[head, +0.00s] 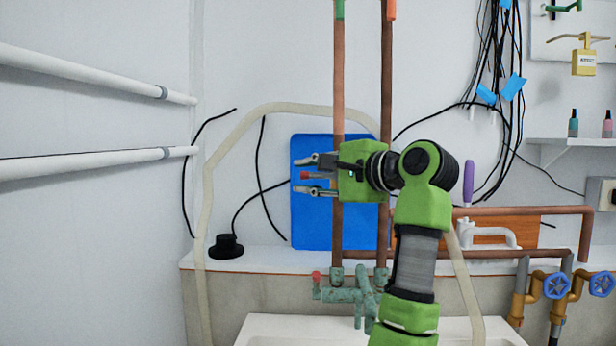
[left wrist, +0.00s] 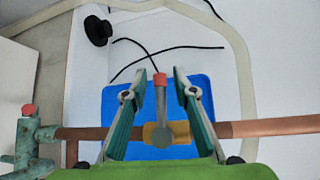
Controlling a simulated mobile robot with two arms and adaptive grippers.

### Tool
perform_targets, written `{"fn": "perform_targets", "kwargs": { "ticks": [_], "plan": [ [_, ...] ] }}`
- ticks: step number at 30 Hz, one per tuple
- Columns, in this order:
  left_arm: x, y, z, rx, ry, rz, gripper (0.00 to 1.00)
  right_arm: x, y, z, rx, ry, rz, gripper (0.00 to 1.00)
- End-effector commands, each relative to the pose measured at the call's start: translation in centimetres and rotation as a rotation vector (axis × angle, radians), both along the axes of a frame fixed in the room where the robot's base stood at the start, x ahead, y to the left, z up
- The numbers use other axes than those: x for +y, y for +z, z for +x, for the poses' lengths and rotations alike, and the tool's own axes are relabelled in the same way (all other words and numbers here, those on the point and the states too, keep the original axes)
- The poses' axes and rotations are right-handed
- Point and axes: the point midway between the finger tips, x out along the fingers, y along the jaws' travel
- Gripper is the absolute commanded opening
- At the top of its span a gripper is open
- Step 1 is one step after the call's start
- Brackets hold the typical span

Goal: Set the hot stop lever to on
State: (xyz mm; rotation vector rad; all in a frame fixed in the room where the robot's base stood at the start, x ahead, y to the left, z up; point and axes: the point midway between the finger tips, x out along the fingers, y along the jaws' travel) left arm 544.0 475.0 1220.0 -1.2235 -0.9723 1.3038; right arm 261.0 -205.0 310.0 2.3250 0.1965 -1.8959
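The hot stop lever (left wrist: 160,79) has a red tip and a grey stem on a brass valve body (left wrist: 151,134) on a copper pipe (left wrist: 92,133). In the head view its red tip (head: 305,175) points left, across the upright pipe (head: 338,90). My left gripper (left wrist: 161,92) is open, with one finger on each side of the lever and visible gaps to both. In the head view the left gripper (head: 318,174) reaches in from the right, and its body hides the valve. My right gripper is not in view.
A blue panel (head: 308,228) is on the wall behind the lever. A second copper pipe (head: 387,90) runs close by on the right. A green corroded faucet (head: 345,295) stands below, above the white sink (head: 290,328). A pale hose (head: 209,180) arches around this area.

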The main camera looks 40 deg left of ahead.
Motion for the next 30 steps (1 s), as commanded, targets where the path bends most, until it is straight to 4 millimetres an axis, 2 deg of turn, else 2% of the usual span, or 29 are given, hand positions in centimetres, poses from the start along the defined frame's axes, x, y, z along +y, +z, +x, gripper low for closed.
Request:
{"fn": "perform_targets", "kwargs": {
  "ticks": [4,6,7,20,30],
  "plan": [
    [0.0,0.0,0.0,0.0,0.0,0.0,0.23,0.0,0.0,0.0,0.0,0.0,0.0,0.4],
    [0.0,0.0,0.0,0.0,0.0,0.0,0.05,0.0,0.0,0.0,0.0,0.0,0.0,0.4],
    [0.0,0.0,0.0,0.0,0.0,0.0,0.0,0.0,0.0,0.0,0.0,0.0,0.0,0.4],
    [-0.1,0.1,0.1,0.031,-0.002,0.035,0.0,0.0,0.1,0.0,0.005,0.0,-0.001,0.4],
    [-0.3,1.2,0.3,0.175,-0.004,0.205,0.0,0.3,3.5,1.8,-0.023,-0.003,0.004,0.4]
  ]
}}
